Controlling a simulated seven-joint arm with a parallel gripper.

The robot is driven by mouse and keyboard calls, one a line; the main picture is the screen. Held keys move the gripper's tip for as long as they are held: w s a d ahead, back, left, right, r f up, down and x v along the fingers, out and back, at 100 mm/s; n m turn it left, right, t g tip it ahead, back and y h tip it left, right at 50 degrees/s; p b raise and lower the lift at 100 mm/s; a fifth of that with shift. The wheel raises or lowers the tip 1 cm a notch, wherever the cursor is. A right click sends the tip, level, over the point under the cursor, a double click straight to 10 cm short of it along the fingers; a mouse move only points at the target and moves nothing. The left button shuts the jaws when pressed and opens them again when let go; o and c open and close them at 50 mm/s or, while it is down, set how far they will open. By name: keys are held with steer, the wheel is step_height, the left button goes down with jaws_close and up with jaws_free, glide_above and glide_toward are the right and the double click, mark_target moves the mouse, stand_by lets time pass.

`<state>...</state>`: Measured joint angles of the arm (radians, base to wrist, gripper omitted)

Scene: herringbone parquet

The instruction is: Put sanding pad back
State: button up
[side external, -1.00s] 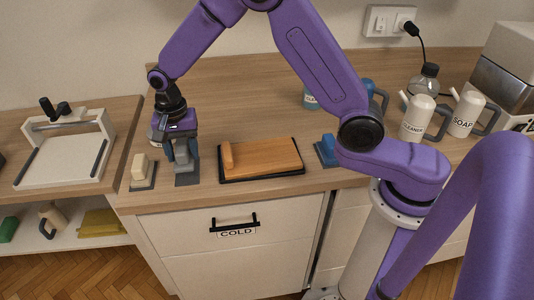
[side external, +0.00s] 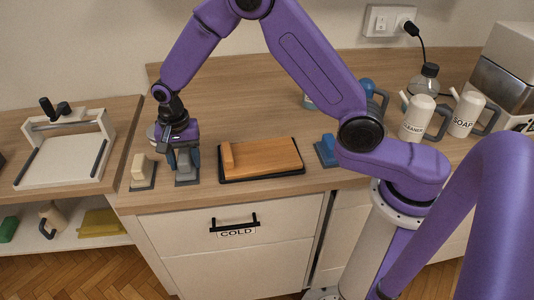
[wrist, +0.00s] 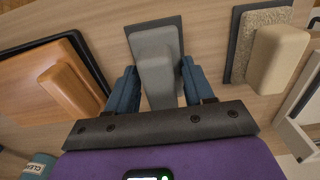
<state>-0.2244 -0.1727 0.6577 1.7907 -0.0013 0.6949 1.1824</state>
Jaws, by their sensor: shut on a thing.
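A grey pad with a raised grey handle block, which I take to be the sanding pad, shows in the wrist view (wrist: 156,45) over a dark rectangular mat (wrist: 181,24). My gripper (wrist: 158,78) is shut on its handle, with a blue finger on each side. In the side external view my gripper (side external: 183,162) is low over the counter, and the pad (side external: 187,174) shows beneath it. The pad lies roughly flat and nearly lined up with the mat. Whether it rests fully on the mat I cannot tell.
A cream block with a speckled base (side external: 140,168) stands close on the left. A wooden board with an orange block (side external: 262,157) lies to the right, then a blue-handled pad (side external: 327,149). Bottles (side external: 417,118) stand further right. The counter behind my gripper is clear.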

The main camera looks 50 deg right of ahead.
steer(key=shift+f, duration=0.3)
stand_by(0.5)
steer(key=o, duration=1.4)
steer(key=shift+o, duration=0.2)
steer(key=shift+r, duration=5)
step_height(320, 180, up, 18)
steer(key=shift+f, duration=0.25)
